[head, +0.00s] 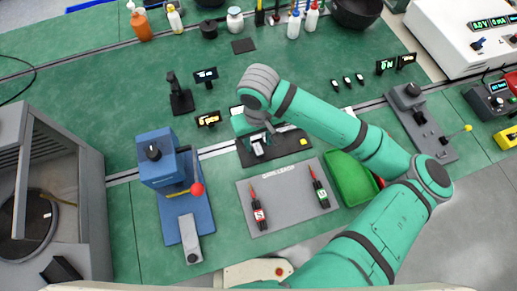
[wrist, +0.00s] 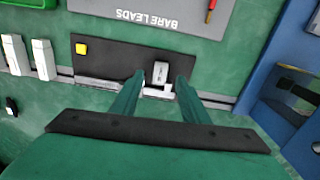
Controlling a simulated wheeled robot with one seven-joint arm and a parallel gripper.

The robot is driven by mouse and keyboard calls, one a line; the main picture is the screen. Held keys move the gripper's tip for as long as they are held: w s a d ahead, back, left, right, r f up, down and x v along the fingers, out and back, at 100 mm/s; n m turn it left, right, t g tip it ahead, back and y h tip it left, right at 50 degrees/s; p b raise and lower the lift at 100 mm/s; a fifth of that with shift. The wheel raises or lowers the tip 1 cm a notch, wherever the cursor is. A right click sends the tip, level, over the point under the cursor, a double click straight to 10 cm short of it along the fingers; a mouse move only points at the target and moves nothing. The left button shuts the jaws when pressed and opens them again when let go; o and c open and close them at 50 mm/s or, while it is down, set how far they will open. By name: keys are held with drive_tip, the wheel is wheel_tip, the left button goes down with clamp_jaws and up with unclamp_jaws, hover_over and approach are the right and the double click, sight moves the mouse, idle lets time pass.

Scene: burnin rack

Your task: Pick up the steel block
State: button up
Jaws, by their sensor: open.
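The steel block (wrist: 160,71) is a small pale grey block on a black plate (wrist: 105,62) with a yellow button (wrist: 81,48). In the head view the block (head: 258,149) shows just below my gripper (head: 256,138), partly covered by it. In the wrist view my gripper (wrist: 160,82) is open, with one green finger on each side of the block's near end. The fingers appear apart from the block. I cannot tell how far above the plate the fingertips are.
A blue press with a red knob (head: 197,189) stands left, a green bin (head: 350,178) right. Dark stands with small displays (head: 207,75) rise behind my gripper. Two white blocks (wrist: 43,60) stand beside the plate.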

sight(258, 149)
drive_tip(key=shift+f, duration=1.9)
clamp_jaws()
drive_tip(key=shift+r, duration=0.1)
